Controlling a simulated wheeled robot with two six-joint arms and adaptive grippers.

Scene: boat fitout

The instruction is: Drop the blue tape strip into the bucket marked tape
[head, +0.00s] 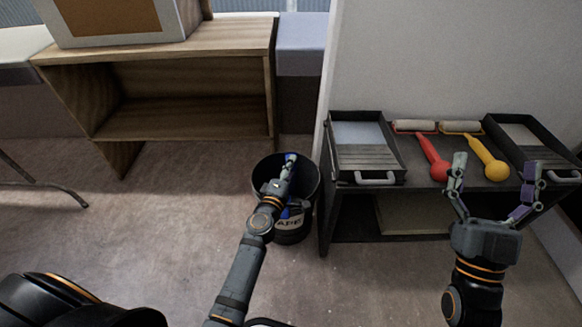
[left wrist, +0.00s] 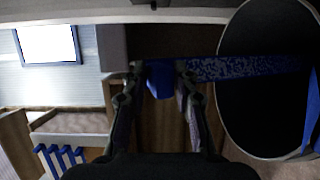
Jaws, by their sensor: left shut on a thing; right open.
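The black bucket (head: 259,183) stands on the floor beside the shelf unit. Its white label shows the letters "APE", the rest hidden by my arm. My left gripper (head: 287,164) is over the bucket's mouth, shut on the blue tape strip (left wrist: 160,80). In the left wrist view, the strip sits between the fingertips (left wrist: 161,75), and a speckled blue band (left wrist: 235,68) runs right from there across the dark bucket opening (left wrist: 265,110). Another blue piece (left wrist: 309,115) shows by the bucket's rim. My right gripper (head: 489,182) is open and empty before the black shelf.
A black shelf unit (head: 345,205) holds two paint trays (head: 368,150) (head: 527,140), a red-handled roller (head: 434,160) and a yellow-handled roller (head: 488,160). A wooden cabinet (head: 190,55) stands behind left.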

